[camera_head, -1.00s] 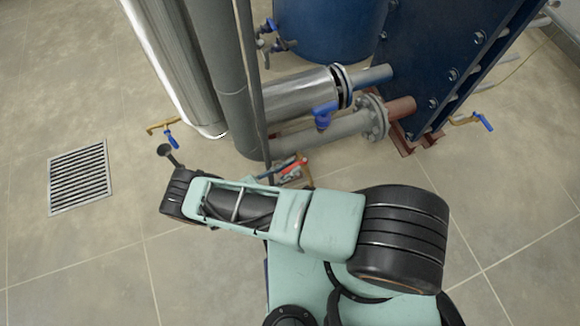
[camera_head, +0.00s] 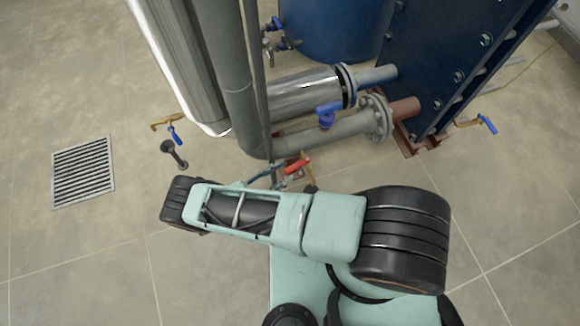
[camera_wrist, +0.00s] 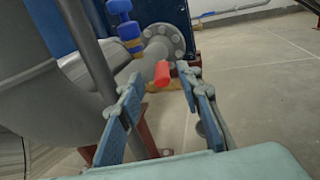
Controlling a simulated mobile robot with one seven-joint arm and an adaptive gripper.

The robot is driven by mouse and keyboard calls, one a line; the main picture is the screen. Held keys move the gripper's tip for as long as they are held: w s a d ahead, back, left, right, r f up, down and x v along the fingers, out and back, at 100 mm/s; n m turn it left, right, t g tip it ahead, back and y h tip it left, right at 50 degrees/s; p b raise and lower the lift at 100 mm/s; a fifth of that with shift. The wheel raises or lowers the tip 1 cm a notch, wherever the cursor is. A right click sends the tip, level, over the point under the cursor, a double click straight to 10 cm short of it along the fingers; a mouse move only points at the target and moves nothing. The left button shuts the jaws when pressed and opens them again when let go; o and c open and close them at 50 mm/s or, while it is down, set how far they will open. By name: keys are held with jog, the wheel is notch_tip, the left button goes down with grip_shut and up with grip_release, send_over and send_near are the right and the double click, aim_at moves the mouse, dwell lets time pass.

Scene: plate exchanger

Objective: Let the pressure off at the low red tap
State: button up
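The red tap handle (camera_wrist: 162,73) shows in the wrist view between my two blue-grey fingers, with brass fittings behind it. My gripper (camera_wrist: 162,78) is open around the handle's near end, with visible room on both sides. I cannot tell how deep the handle sits between the fingertips. In the head view the red handle (camera_head: 297,166) lies low, just below the grey pipe elbow, and my gripper (camera_head: 275,173) is beside it, partly hidden by my own arm.
Several blue-handled valves surround the work spot, one on the grey flanged pipe (camera_head: 338,130). A thin upright grey pipe (camera_wrist: 88,50) stands close to my left finger. A floor drain (camera_head: 83,173) lies at left. The tiled floor to the right is open.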

jog(key=v, duration=0.7)
jog(key=shift+a, duration=0.25)
jog(key=shift+s, duration=0.15)
jog(key=shift+c, duration=0.5)
